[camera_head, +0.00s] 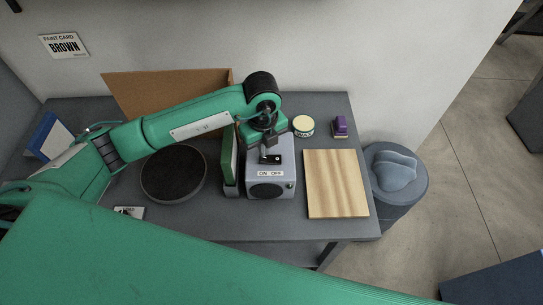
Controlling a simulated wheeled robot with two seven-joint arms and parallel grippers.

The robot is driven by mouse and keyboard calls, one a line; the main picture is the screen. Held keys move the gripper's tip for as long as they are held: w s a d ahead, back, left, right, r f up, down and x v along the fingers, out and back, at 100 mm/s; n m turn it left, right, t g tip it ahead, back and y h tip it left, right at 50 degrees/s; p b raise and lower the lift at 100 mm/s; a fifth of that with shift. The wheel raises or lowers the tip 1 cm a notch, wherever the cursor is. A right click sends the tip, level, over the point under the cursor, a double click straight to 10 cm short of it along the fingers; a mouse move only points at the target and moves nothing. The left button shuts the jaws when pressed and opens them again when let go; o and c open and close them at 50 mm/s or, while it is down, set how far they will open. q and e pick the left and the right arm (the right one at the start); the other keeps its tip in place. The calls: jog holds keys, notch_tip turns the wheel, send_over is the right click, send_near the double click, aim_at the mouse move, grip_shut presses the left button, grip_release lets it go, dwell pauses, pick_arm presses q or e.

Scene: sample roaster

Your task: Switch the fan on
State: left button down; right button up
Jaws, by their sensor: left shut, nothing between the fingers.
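The fan seems to be a grey box (283,177) near the middle of the table, with a dark round grille on its front. A white label on it reads ON OFF (270,173). A black switch piece (273,159) sits just behind the label. My left gripper (266,153) is shut and empty, pointing down over the box top at the switch. Whether its fingertips touch the switch I cannot tell. The gripper hides part of the box top and the switch. My right gripper is not in view.
A green upright item (229,160) stands close against the box's left. A dark round disc (174,174) lies farther left. A wooden board (336,184) lies to the right, with a wax tin (303,126) and a purple item (340,127) behind. A bin (402,203) stands beyond the table's right edge.

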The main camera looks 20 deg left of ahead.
pick_arm(q)
jog(key=shift+f, duration=0.25)
dwell(0.4)
jog(key=shift+f+b, duration=0.8)
jog(key=shift+b, duration=0.05)
jog(key=shift+r, duration=0.1)
jog(key=shift+r+p, duration=2.05)
jog(key=shift+r, duration=1.45)
jog(key=shift+f, duration=0.1)
